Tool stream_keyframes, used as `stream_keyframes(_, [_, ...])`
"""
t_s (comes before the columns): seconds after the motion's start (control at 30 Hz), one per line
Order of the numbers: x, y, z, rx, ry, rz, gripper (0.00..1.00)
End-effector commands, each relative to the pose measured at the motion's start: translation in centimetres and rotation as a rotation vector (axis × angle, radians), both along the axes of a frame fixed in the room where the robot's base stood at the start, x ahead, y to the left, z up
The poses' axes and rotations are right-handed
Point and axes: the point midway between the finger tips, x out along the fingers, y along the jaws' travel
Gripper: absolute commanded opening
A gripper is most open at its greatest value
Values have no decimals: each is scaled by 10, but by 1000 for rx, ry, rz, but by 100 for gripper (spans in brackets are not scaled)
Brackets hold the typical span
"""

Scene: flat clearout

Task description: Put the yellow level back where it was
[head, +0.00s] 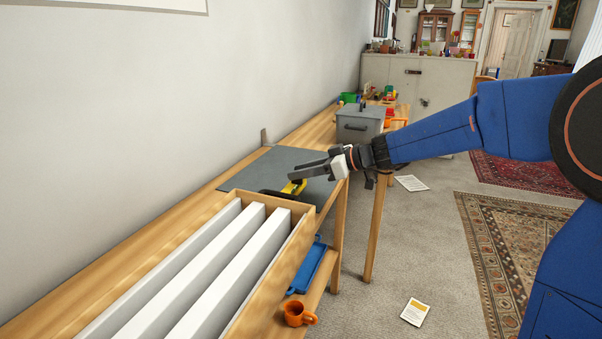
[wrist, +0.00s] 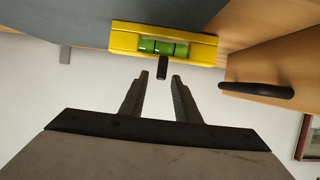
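The yellow level (wrist: 120,41) has green vials and a short black stub on its near side. In the head view the level (head: 293,187) is at the grey mat's near edge, beside the wooden crate; my gripper partly hides it. In the head view my gripper (head: 293,173) is right above the level. Whether the level touches the mat is hard to tell.
The wooden crate (head: 287,263) with white dividers and a black handle (wrist: 257,90) is close beside the level. The grey mat (head: 262,170) is mostly bare. A grey toolbox (head: 360,128) stands farther back. A blue tray (head: 310,266) and orange mug (head: 298,313) are lower down.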

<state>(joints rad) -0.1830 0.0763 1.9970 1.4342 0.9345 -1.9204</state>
Motion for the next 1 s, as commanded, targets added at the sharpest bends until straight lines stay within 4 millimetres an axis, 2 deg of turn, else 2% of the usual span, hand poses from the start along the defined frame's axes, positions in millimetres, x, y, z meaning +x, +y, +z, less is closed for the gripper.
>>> stream_keyframes(0.4, [-22, -65, 29, 0, -2, -4, 29])
stream_keyframes(0.6, [-32, -90, 40, 1, -1, -3, 29])
stream_keyframes(0.8, [-36, -101, 44, -1, 0, -1, 29])
stream_keyframes(1.0, [-38, -102, 44, -2, 3, -1, 29])
